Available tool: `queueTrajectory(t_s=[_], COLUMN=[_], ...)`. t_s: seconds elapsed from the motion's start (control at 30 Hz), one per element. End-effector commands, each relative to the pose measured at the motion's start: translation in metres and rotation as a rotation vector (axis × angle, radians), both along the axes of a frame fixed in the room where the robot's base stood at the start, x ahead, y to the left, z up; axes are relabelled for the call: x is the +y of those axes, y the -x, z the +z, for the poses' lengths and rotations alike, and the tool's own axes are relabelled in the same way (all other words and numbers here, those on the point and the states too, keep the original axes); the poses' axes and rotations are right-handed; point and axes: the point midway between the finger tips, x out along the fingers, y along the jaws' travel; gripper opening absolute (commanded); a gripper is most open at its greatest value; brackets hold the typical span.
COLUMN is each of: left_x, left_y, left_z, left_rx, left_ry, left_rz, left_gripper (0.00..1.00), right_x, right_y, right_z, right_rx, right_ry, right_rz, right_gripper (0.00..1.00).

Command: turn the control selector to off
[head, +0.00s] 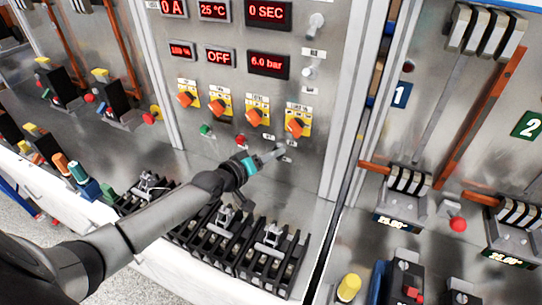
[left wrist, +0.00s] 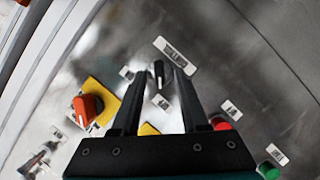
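The control selector, a small black knob (left wrist: 158,72) with a pale pointer line, sits on the grey metal panel in the left wrist view, under a white label plate (left wrist: 170,50). My left gripper (left wrist: 159,76) is open, with one black finger on each side of the knob in the picture. I cannot tell whether the fingers touch it. In the head view my left gripper (head: 270,156) reaches the lower right of the middle panel and mostly hides the selector. My right gripper is not in view.
Several orange knobs on yellow plates (head: 295,127) sit just above the gripper. A red button (head: 240,139) and a green button (head: 205,129) lie to its left. Black breaker blocks (head: 270,250) stand on the ledge below. Red displays (head: 268,64) are above.

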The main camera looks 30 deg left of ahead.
Motion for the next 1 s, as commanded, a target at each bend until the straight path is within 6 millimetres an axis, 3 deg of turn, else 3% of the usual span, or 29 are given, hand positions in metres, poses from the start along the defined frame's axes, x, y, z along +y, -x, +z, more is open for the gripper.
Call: queueTrajectory(t_s=[0.37, 1.0], left_x=[0.001, 0.019], left_y=[0.005, 0.083], left_z=[0.001, 0.023], left_rx=[0.000, 0.001], left_ry=[-0.001, -0.003], left_rz=[0.000, -0.001], left_gripper=[0.45, 0.45], right_x=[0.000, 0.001], right_y=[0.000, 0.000], right_z=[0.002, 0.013], right_rx=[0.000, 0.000], right_ry=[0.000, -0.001], right_rz=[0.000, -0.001], right_gripper=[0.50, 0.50])
